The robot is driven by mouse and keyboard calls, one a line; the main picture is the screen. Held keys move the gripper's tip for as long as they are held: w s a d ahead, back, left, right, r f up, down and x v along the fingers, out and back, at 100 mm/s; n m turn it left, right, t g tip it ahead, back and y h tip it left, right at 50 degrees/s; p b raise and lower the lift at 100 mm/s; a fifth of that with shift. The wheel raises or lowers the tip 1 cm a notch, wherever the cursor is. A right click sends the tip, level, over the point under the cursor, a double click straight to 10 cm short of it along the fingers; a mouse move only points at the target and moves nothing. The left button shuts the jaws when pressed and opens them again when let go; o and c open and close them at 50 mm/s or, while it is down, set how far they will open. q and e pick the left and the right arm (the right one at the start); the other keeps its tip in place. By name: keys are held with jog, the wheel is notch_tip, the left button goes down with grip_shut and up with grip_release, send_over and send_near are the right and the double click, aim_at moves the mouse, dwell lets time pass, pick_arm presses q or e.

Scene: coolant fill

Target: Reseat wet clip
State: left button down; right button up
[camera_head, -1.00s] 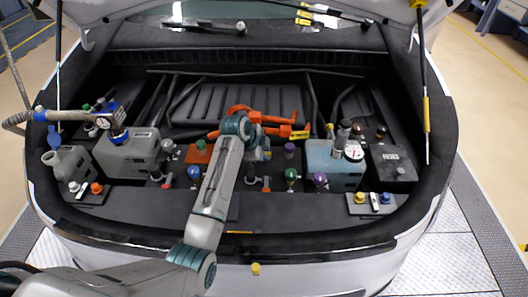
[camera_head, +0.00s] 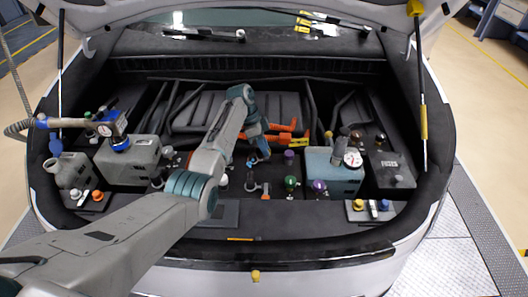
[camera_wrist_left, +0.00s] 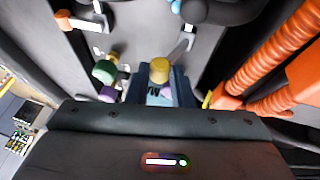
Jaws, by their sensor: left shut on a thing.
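My left arm reaches in from the lower left of the head view. Its gripper (camera_head: 261,152) points down at the middle of the bay, beside the orange hoses (camera_head: 282,136). In the left wrist view its dark blue jaws (camera_wrist_left: 160,88) are shut on a small piece with a yellow top (camera_wrist_left: 160,70). A pale, lettered patch shows below that top. I cannot tell whether this piece is the clip, and no wet clip can be made out elsewhere. My right gripper is not in view.
A grey tank (camera_head: 128,160) with a gauge and hose stands left; a blue-grey tank (camera_head: 333,178) with a gauge stands right. Green (camera_head: 291,182) and purple (camera_head: 319,186) knobs sit in front. Small trays with caps flank the front edge. The front sill's right part is fairly clear.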

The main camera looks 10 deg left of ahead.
pick_arm(q)
jog(key=shift+w+g, duration=0.1)
jog(key=shift+g, duration=0.2)
jog(key=c, duration=1.3)
grip_release()
jog(key=shift+w, duration=0.1)
